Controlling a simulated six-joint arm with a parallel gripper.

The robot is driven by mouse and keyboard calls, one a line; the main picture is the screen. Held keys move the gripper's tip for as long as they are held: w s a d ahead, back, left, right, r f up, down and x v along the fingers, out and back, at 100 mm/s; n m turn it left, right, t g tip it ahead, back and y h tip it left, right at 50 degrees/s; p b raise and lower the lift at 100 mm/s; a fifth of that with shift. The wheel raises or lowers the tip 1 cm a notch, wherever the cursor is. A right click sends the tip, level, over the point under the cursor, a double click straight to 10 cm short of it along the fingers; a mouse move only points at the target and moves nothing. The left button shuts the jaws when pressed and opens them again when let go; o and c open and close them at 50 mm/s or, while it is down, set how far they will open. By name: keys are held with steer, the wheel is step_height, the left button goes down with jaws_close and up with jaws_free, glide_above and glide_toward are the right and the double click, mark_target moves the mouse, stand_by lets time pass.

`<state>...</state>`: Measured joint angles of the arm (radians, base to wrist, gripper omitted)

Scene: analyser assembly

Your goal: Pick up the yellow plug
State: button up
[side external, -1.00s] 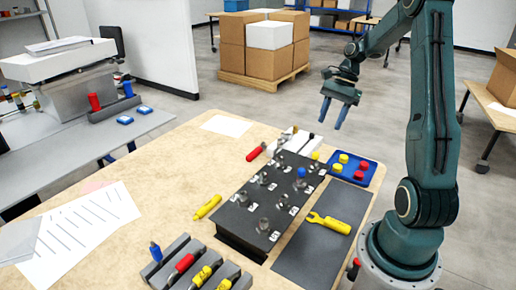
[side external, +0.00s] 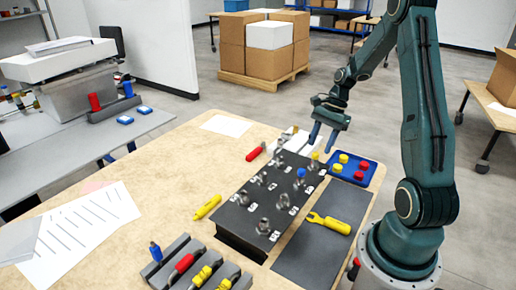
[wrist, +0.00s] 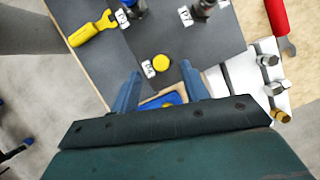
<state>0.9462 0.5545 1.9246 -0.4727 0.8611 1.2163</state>
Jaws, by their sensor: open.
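A round yellow plug (side external: 315,155) sits at the far right corner of the black panel (side external: 236,232). In the wrist view the yellow plug (wrist: 161,62) shows from above, beside a white label and in line with the gap between my fingers. Two more yellow plugs (side external: 343,158) (side external: 338,167) and red ones (side external: 365,164) are in the blue tray (side external: 372,174). My gripper (side external: 322,147) is open and empty, with its blue fingers pointing down near the panel's far right corner. It also shows in the wrist view (wrist: 161,68). Its exact height above the plug is unclear.
A blue plug (side external: 300,173) and several metal fittings stand up from the panel. A yellow wrench (side external: 329,223) lies on the dark mat. A white holder (wrist: 240,78) with metal parts and a red-handled tool (wrist: 278,16) are close by.

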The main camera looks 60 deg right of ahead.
mark_target(316, 153)
steer(key=shift+x, duration=1.8)
jaws_close()
